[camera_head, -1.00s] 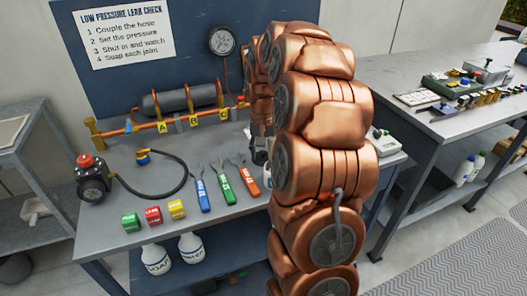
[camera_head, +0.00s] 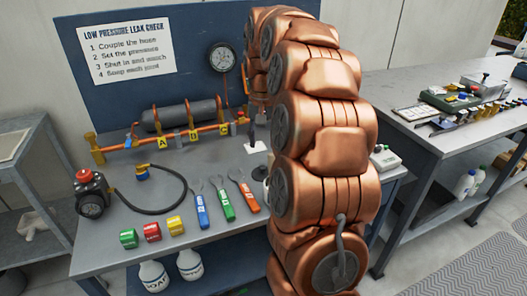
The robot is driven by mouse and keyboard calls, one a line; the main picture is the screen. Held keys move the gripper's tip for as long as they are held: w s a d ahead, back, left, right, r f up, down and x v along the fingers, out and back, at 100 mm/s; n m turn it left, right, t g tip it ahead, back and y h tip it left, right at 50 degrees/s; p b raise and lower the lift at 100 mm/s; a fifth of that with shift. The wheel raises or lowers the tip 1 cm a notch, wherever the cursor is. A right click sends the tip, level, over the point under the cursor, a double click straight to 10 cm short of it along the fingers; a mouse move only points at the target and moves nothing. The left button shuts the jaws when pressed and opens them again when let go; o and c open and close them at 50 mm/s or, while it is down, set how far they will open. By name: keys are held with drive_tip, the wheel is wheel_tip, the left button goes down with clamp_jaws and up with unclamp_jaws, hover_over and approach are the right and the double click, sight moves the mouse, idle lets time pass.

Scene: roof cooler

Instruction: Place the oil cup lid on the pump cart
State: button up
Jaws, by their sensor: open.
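I cannot pick out the oil cup lid. No pump cart can be told for sure. A small black device with a red top (camera_head: 90,192) stands at the left end of the workbench (camera_head: 150,240), with a black hose running from it. My copper arm (camera_head: 325,130) rises in front of the bench's right part and covers much of it. My gripper cannot be made out; the far end of the arm is behind its own links. A dark upright piece (camera_head: 251,118) shows beside the arm above a white plate (camera_head: 256,147), but I cannot tell what it is.
Three wrenches (camera_head: 222,198) and three coloured blocks (camera_head: 152,231) lie on the bench. A pipe rig with a grey cylinder (camera_head: 180,115) stands behind. A second bench (camera_head: 420,110) with many small parts is at the right. Grey floor is open at lower right.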

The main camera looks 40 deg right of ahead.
drive_tip(key=s+a+n+g, duration=0.1)
drive_tip(key=s+a+n, duration=0.1)
drive_tip(key=s+a, duration=0.55)
drive_tip(key=s+a+n, duration=0.3)
drive_tip(key=s+a, duration=0.1)
drive_tip(key=a, duration=0.6)
drive_tip(key=s+a+f+n, duration=0.1)
drive_tip(key=s+a+f, duration=0.3)
drive_tip(key=s, duration=0.5)
drive_tip(key=s+a+f+n+g, duration=0.1)
drive_tip(key=s+a+f, duration=0.3)
drive_tip(key=s, duration=0.5)
drive_tip(key=shift+n+g, duration=0.3)
drive_tip(key=shift+n, duration=0.3)
drive_tip(key=s+p+v, duration=0.3)
drive_tip(key=p+v, duration=1)
drive_tip(key=shift+w+r+t, duration=0.4)
drive_tip(key=shift+w+r, duration=0.1)
drive_tip(key=shift+r, duration=0.1)
